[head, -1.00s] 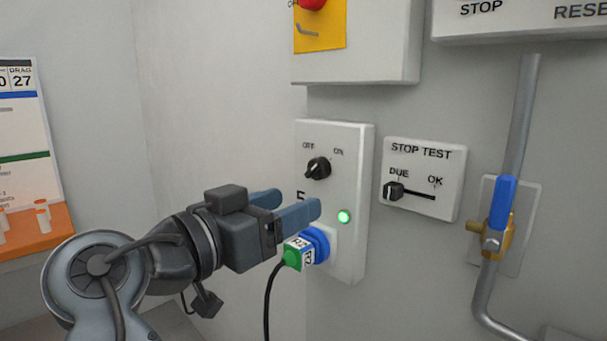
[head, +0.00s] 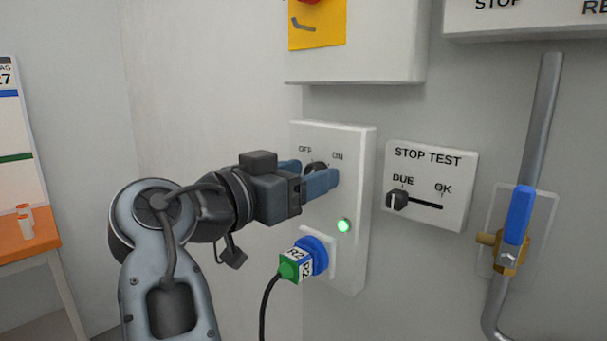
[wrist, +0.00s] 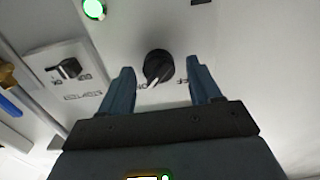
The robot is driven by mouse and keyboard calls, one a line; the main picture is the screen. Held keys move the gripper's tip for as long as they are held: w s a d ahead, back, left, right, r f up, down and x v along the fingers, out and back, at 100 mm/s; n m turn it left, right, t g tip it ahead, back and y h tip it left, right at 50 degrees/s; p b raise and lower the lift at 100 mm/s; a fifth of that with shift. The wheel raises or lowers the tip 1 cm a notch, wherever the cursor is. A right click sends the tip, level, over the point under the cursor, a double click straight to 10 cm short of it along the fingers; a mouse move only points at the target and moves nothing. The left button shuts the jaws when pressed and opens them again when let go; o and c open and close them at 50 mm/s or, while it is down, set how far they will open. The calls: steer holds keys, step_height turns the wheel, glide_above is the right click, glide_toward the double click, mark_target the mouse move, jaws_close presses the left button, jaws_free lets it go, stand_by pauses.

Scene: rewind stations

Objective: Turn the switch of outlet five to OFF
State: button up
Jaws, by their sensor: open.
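The outlet five panel (head: 355,210) is a white box on the wall with OFF and ON labels at its top. Its black rotary switch (head: 317,165) is partly hidden behind my gripper in the head view. In the wrist view the switch (wrist: 158,65) shows whole, its white pointer line towards the ON label. My gripper (head: 311,172) is open, with its blue fingers at the switch. In the wrist view the gripper (wrist: 159,68) has one finger on either side of the switch, with gaps on both sides. A green lamp (head: 344,226) is lit below.
A blue socket with a green plug (head: 290,267) and black cable sits below the switch. The STOP TEST panel (head: 430,185) with a slider at DUE is to the right. A pipe with a blue-handled valve (head: 518,215) is further right. A grey box (head: 365,55) overhangs above.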

steer(key=shift+c, duration=0.2)
steer(key=c, duration=1)
